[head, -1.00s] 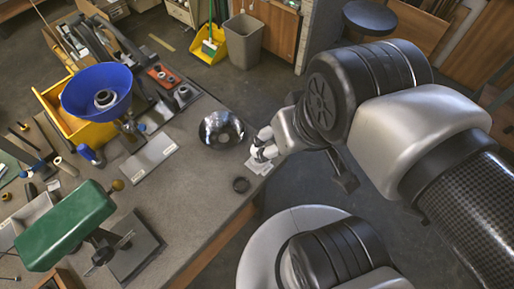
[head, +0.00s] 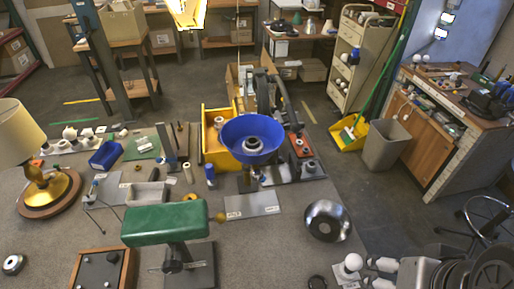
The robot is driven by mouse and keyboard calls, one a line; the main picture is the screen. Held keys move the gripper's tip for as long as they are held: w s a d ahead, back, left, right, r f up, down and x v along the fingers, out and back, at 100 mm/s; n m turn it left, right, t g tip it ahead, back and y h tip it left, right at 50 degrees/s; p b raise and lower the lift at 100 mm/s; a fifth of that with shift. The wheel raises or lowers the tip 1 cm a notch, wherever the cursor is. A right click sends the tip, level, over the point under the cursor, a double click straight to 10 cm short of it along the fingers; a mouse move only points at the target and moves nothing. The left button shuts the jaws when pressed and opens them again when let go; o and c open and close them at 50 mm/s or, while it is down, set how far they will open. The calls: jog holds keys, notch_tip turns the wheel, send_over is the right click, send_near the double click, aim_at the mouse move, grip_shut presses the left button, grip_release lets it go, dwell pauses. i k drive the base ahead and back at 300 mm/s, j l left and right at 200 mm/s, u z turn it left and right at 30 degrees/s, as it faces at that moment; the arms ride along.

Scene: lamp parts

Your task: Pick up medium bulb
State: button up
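A round white bulb (head: 352,262) is at the front right of the workbench, over a pale card (head: 345,276). My gripper (head: 372,274) is just right of this bulb, its two pale fingers apart and pointing toward it. The fingers look open, with nothing visible between them. I cannot tell whether they touch the bulb. More white bulbs (head: 69,133) stand in a row at the back left of the bench. Size labels are not readable, so I cannot confirm which bulb is medium.
A dark shiny bowl-shaped shade (head: 327,221) and a black ring (head: 317,282) lie near the gripper. A blue shade (head: 251,137), a green-topped stand (head: 166,225) and a yellow bin (head: 217,151) occupy the middle. Bare bench shows between the green-topped stand and the shiny shade.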

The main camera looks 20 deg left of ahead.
aim_at(354, 262)
jog(key=j+z, duration=0.3)
jog(key=z, duration=0.15)
jog(key=k+j+z, duration=0.1)
jog(key=j+z, duration=0.15)
jog(key=z, duration=0.2)
jog(key=k+j+z, duration=0.15)
jog(key=z, duration=0.3)
jog(key=j, duration=0.1)
